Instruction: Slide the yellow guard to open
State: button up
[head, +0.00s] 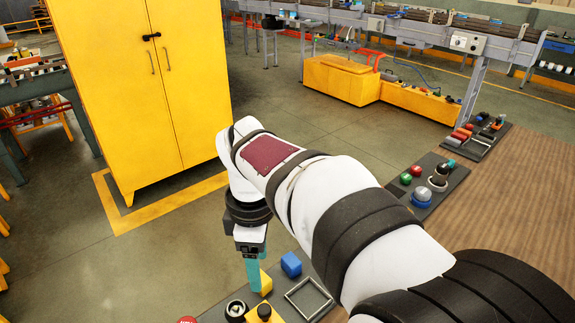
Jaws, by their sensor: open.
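My gripper (253,275) points down at the bottom centre in the head view, its teal fingers low over a dark control panel (216,317). A yellow piece (266,283), likely the yellow guard, shows just right of the fingers and is partly hidden by them. Whether the fingers touch it I cannot tell. A second yellow part with a dark round top (264,313) sits nearer the bottom edge. The gap between the fingers is hard to see from here; nothing shows held in them.
Another button panel (436,178) lies on the wooden table (500,210). A yellow cabinet (140,90) stands behind.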

aim_at(264, 309)
notch_tip(264, 309, down, 15)
grip_shut()
dwell(0.4)
jog(key=shift+r, duration=0.1)
dwell(1.0)
